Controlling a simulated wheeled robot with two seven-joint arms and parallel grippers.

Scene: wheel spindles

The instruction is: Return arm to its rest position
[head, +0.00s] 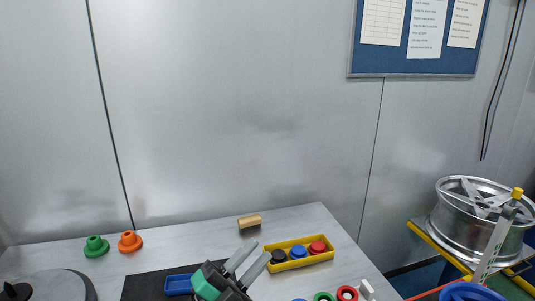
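My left gripper (261,249) is at the bottom middle of the head view, over the table (190,250). Its two grey fingers point up and to the right, with a clear gap between them and nothing held there. The fingertips are close to the left end of the yellow tray (302,264); I cannot tell whether they touch it. A teal piece (205,286) shows beside the gripper's dark body. My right gripper is not in view.
The yellow tray holds black, blue and red pieces. A green spindle (96,246) and an orange one (130,241) stand at the back left. A wooden block (249,222) lies behind the tray. A blue tray (178,285) is left of my gripper. A wheel rim (462,222) stands at right.

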